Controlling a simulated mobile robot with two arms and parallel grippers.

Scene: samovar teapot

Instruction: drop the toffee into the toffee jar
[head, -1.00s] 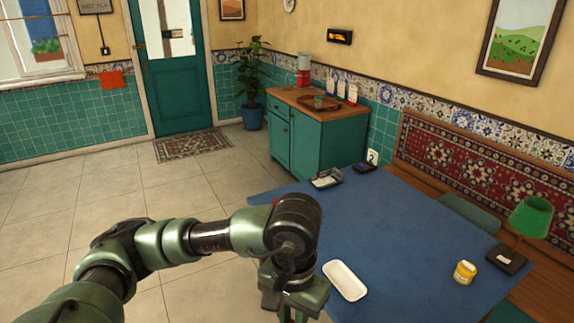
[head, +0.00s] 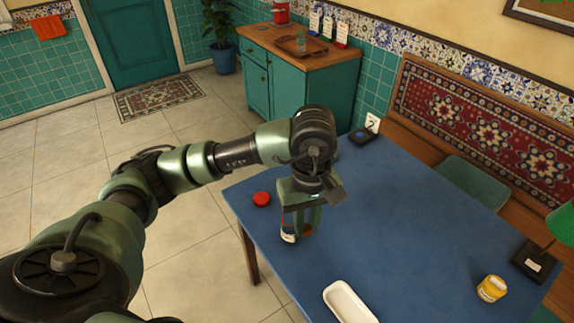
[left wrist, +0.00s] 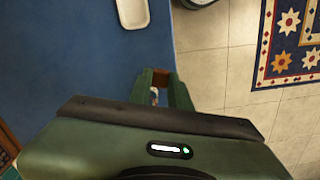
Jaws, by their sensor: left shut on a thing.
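My left gripper (head: 301,236) is shut on a small brown piece (head: 305,229), which looks like the toffee, above the near left part of the blue table. In the left wrist view the brown piece (left wrist: 160,77) shows between the green fingertips. A small pale thing with red on it (head: 288,234) shows beside the left finger. I cannot tell whether it is part of the toffee jar or touches the gripper. A red round lid-like thing (head: 261,199) lies on the table to the left of the gripper. My right gripper is not in view.
The middle of the table is clear.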

